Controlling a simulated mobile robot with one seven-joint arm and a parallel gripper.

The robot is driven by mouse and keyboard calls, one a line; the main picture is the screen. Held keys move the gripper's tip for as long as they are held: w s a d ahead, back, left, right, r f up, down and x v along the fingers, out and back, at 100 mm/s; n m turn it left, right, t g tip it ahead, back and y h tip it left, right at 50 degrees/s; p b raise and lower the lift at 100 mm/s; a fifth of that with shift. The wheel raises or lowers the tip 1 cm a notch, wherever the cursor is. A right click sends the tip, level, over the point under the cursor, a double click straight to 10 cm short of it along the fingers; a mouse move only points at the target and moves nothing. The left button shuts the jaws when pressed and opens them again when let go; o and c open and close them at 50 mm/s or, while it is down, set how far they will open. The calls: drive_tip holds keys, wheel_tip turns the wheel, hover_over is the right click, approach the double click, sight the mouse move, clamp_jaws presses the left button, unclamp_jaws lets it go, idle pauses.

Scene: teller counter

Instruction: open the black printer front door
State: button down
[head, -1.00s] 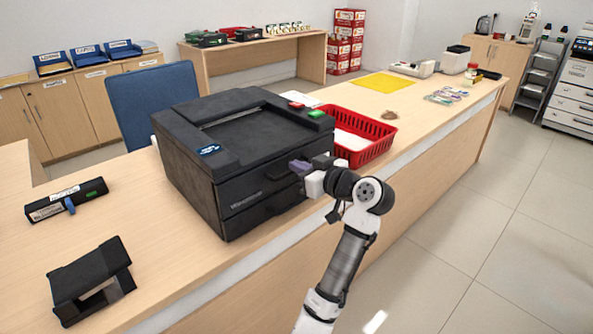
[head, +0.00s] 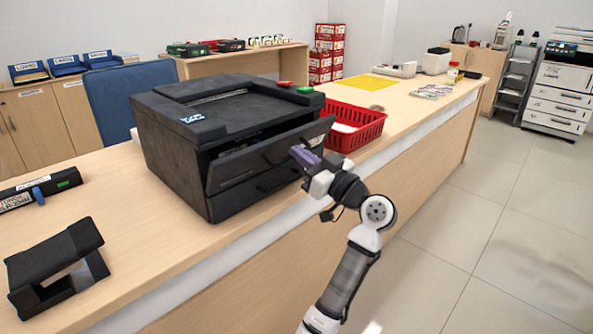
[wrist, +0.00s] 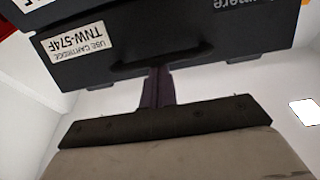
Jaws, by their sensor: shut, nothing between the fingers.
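The black printer (head: 190,150) stands on the counter. Its front door (head: 268,155) is partly open, tilted outward at the top and joined at its lower edge. My gripper (head: 303,156) has its purple fingers at the door's upper right part. In the wrist view the door (wrist: 205,35) fills the top, with a white cartridge label and a dark handle-like ridge. The shut fingers (wrist: 157,85) reach up to that ridge. I cannot tell whether they touch it.
A red basket (head: 355,128) stands on the counter just right of the printer. A black stand (head: 55,265) and a black device with a green button (head: 40,190) lie to the left. A drawer front sits below the door. The floor at right is clear.

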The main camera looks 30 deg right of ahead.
wheel_tip(320, 180, down, 7)
drive_tip(key=s+t+y+b, duration=0.1)
drive_tip(key=t+b, duration=0.3)
drive_tip(key=b, duration=1.4)
drive_tip(key=shift+s+d+t+y, duration=0.2)
drive_tip(key=shift+d+t+y, duration=0.05)
drive_tip(key=shift+t+y, duration=0.05)
drive_tip(key=shift+f, duration=0.1)
